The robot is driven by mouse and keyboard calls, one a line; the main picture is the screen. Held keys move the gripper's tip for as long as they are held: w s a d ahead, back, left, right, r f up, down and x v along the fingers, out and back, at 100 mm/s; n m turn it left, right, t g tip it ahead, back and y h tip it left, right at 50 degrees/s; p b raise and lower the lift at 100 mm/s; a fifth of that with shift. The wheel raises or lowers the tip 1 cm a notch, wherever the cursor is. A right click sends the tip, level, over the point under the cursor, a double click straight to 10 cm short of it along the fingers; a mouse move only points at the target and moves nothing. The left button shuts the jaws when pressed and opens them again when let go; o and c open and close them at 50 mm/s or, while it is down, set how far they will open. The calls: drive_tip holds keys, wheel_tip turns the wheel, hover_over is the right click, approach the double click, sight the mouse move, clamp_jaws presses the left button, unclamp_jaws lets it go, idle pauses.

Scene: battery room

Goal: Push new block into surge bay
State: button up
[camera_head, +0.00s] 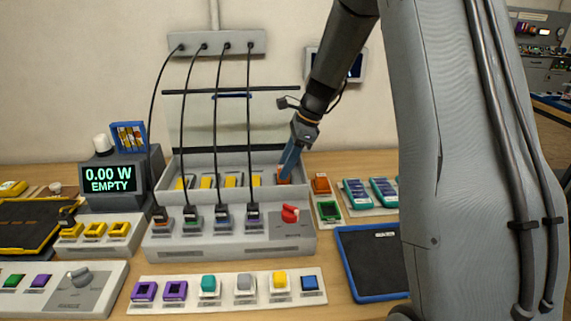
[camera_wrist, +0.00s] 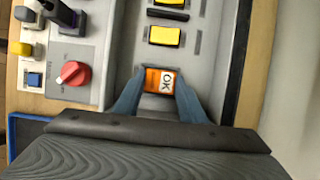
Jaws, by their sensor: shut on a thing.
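An orange block with a white "OK" label (camera_wrist: 160,80) shows between the fingertips of my gripper (camera_wrist: 158,92) in the wrist view. My gripper is shut on it at the end bay of the grey battery rack (camera_wrist: 118,45). In the head view my gripper (camera_head: 285,172) points down into the rack's right end, and a little of the orange block (camera_head: 284,181) shows below the fingers. I cannot tell how deep the block sits. Several yellow blocks (camera_head: 230,181) stand in the bays to the left.
A red knob (camera_head: 290,213) is on the rack's front panel, near several black cables with plugs (camera_head: 252,211). Another orange block (camera_head: 320,184) stands right of the rack. A display (camera_head: 108,179) reads "0.00 W EMPTY". A blue-edged tray (camera_head: 370,262) lies at front right.

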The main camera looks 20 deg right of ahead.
drive_tip(key=shift+f, duration=0.25)
drive_tip(key=o, duration=0.8)
drive_tip(key=shift+r, duration=0.15)
drive_tip(key=p+v, duration=0.8)
drive_tip(key=v, duration=0.2)
drive_tip(key=shift+d+r, duration=0.2)
drive_tip(key=shift+r, duration=0.15)
drive_tip(key=shift+s, duration=0.1)
drive_tip(key=s+a+f+n+h+b, duration=0.1)
drive_tip(key=s+f+n+b, duration=0.1)
drive_tip(key=s+n, duration=0.4)
drive_tip(key=s+a+f+n+h+b, duration=0.2)
drive_tip(key=s+f+n+b, duration=0.1)
drive_tip(key=s+n, duration=0.4)
drive_tip(key=s+a+f+n+h+b, duration=0.1)
drive_tip(key=s+a+f+n+b, duration=0.1)
drive_tip(key=s+f+n, duration=0.2)
drive_tip(key=shift+s+f+n+t, duration=0.2)
drive_tip(key=shift+s+n, duration=0.6)
drive_tip(key=shift+s, duration=1.25)
drive_tip(key=shift+s+f+n+t, duration=0.15)
drive_tip(key=shift+s+n, duration=0.65)
drive_tip(key=shift+s, duration=1.2)
